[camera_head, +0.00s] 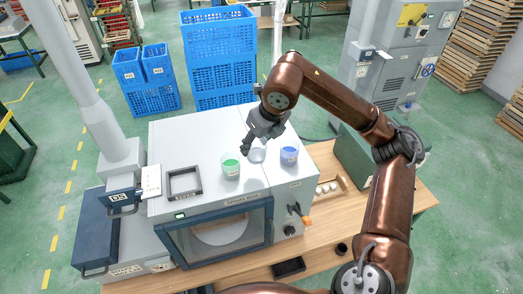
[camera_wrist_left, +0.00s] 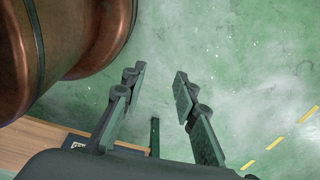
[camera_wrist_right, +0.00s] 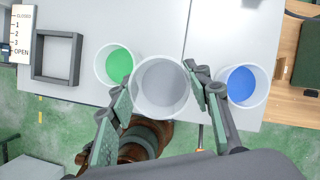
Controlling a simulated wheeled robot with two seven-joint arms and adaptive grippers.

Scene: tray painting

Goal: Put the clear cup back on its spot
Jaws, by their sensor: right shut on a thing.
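The clear cup (camera_wrist_right: 161,84) is between the fingers of my right gripper (camera_wrist_right: 161,92), which is shut on it. In the head view the clear cup (camera_head: 257,155) shows at the tip of my right gripper (camera_head: 254,146), over the top of the grey spray box (camera_head: 205,135). It lies between a cup of green paint (camera_head: 230,168) and a cup of blue paint (camera_head: 289,156). I cannot tell whether its base touches the box top. My left gripper (camera_wrist_left: 155,108) shows only in the left wrist view, open and empty above the green floor.
A dark square frame (camera_head: 184,182) lies left of the green cup. The box has a window front and an orange-handled knob (camera_head: 305,219). A wooden holder with white balls (camera_head: 327,189) sits right of the box on the wooden table (camera_head: 345,220).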

